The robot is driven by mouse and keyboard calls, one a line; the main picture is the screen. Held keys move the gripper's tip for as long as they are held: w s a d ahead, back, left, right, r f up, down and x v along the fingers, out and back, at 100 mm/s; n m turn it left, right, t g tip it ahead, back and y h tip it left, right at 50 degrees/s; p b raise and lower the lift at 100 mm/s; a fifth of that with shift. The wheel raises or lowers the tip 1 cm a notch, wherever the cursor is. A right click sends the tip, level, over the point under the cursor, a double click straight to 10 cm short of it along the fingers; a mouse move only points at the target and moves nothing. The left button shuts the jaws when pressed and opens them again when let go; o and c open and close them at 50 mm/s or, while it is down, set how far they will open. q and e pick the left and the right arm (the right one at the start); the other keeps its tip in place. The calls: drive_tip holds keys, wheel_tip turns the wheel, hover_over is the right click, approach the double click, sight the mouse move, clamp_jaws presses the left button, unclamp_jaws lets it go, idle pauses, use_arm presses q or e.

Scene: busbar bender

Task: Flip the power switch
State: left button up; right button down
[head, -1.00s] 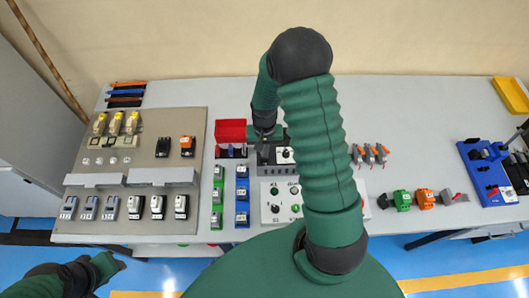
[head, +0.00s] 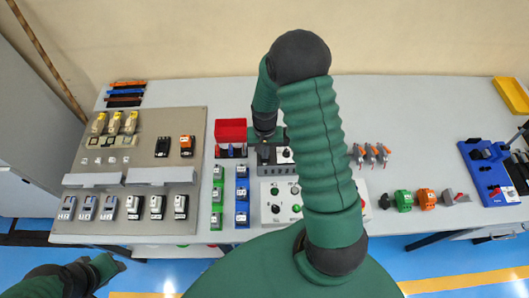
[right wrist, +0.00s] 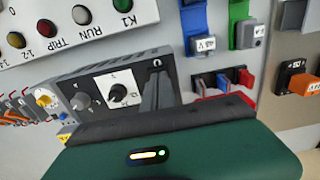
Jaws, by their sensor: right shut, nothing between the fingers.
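A grey control box (head: 283,171) stands on the table behind the push-button panel. In the right wrist view, the box (right wrist: 92,76) carries a black rotary knob (right wrist: 118,92) on a white plate and a grey knob (right wrist: 81,101). I cannot tell which control is the power switch. My right gripper (head: 264,153) is at the left part of the box. In the right wrist view, its dark fingers (right wrist: 157,88) are shut and empty, just beside the black knob's plate. Whether they touch the box is unclear.
The push-button panel (head: 267,210) lies in front of the box, partly hidden by my right arm. A red bin (head: 230,131) stands left of the box. Green and blue module rows (head: 242,193) and a component board (head: 150,180) lie farther left. Orange-grey parts (head: 371,154) lie right.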

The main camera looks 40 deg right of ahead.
drive_tip(key=shift+r, duration=0.15)
wheel_tip(320, 180, up, 7)
drive_tip(key=p, duration=0.6)
